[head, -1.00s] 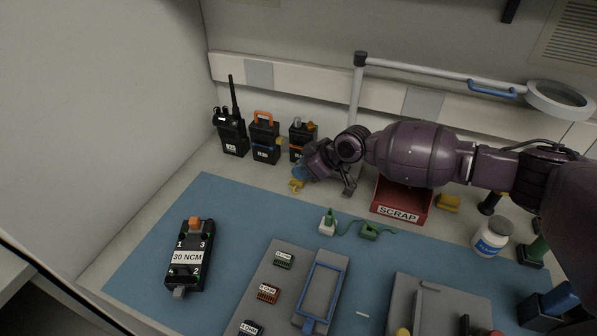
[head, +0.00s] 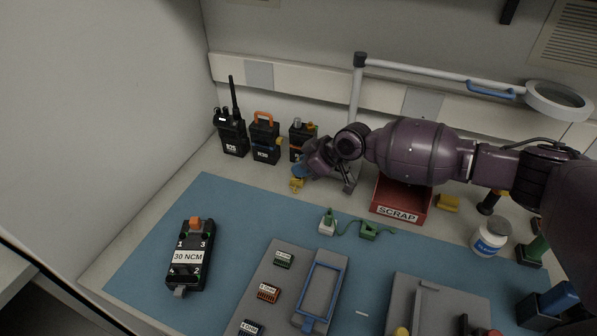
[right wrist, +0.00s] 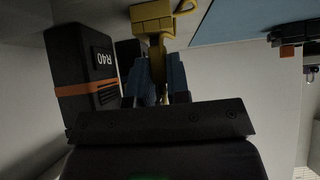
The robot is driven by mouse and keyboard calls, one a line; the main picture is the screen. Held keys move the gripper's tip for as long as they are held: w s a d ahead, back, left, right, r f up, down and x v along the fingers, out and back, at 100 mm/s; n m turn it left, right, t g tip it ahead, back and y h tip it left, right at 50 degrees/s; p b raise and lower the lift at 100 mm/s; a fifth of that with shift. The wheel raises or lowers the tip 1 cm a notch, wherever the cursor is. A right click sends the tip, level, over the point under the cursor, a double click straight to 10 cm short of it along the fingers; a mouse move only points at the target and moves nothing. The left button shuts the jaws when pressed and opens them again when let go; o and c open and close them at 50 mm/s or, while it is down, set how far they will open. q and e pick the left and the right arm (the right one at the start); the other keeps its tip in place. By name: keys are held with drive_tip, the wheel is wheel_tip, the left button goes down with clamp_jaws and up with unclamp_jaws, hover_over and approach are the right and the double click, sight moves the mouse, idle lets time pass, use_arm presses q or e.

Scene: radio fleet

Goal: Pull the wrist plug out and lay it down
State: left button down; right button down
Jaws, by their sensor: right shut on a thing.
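A green plug (head: 328,215) stands upright in a small pale block (head: 327,228) on the blue mat's back edge. A green cord runs from it to a green piece (head: 369,231) lying to its right. I cannot tell for sure that this is the wrist plug. My right gripper (head: 299,173) is behind and left of it, apart from it. It is shut on a yellow piece (head: 297,185). In the right wrist view the blue fingers (right wrist: 158,80) grip the stem of this yellow piece (right wrist: 152,17). My left gripper is not in view.
Radios (head: 231,132) stand along the back wall, left of my gripper. A red SCRAP bin (head: 400,214) is under my right forearm. A 30 NCM tool (head: 188,256), grey trays (head: 262,290) and a white bottle (head: 490,238) stand around. The blue mat (head: 235,215) is bare at its back left.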

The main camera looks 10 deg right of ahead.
drive_tip(key=shift+r+p, duration=0.35)
drive_tip(key=shift+r, duration=0.6)
idle(0.9)
drive_tip(key=shift+r+p, duration=0.65)
drive_tip(key=shift+r, duration=1)
